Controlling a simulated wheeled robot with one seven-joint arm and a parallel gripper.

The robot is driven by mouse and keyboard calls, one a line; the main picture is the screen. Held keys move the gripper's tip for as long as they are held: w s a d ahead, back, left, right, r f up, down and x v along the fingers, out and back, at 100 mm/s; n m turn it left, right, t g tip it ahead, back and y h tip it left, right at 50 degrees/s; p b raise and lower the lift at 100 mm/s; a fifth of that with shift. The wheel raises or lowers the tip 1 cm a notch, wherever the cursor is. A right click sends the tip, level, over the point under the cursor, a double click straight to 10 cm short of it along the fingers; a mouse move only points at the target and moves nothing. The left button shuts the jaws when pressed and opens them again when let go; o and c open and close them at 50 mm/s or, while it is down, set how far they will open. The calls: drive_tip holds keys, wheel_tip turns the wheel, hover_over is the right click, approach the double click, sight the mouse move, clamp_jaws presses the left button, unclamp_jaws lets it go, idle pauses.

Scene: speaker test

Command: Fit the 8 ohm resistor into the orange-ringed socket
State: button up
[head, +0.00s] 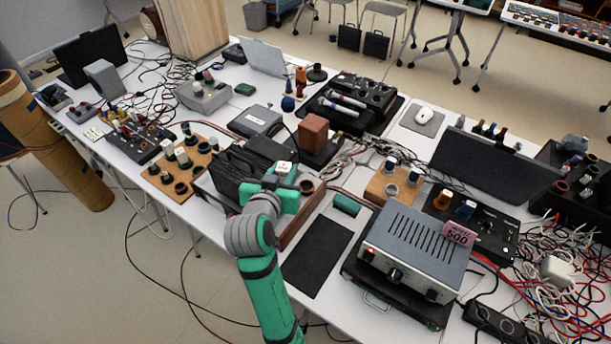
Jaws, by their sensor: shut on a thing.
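My gripper (284,184) is over a reddish-brown wooden-sided box (312,214) near the front edge of the table. It is shut on a small block with a white, dark-marked top (284,168). The marking is too small to read, so I cannot tell whether this is the 8 ohm resistor. A dark round socket (306,187) shows just right of my gripper; its ring colour is unclear. My gripper and arm hide part of the box, and the lower end of the held block is hidden. I cannot make out which socket has the orange ring.
A wooden board (166,178) with several sockets and blocks lies left. Another wooden board (378,190) with light rings stands right. A grey amplifier (410,250) with a pink 500 tag (458,234) stands front right. A dark mat (318,256) is bare. Cables crowd the right.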

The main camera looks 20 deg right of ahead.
drive_tip(key=w+d+f, duration=0.1)
drive_tip(key=d+f, duration=0.1)
drive_tip(key=f, duration=0.1)
drive_tip(key=w+d+f, duration=0.2)
drive_tip(key=d+f, duration=0.1)
drive_tip(key=f, duration=0.1)
drive_tip(key=w+d+f, duration=0.2)
drive_tip(key=d+f, duration=0.1)
drive_tip(key=shift+w+f, duration=0.15)
drive_tip(key=shift+a+f, duration=0.1)
drive_tip(key=shift+f, duration=0.3)
drive_tip(key=shift+f, duration=0.35)
drive_tip(key=o, duration=1.1)
drive_tip(key=shift+w+r, duration=0.1)
drive_tip(key=shift+r, duration=0.05)
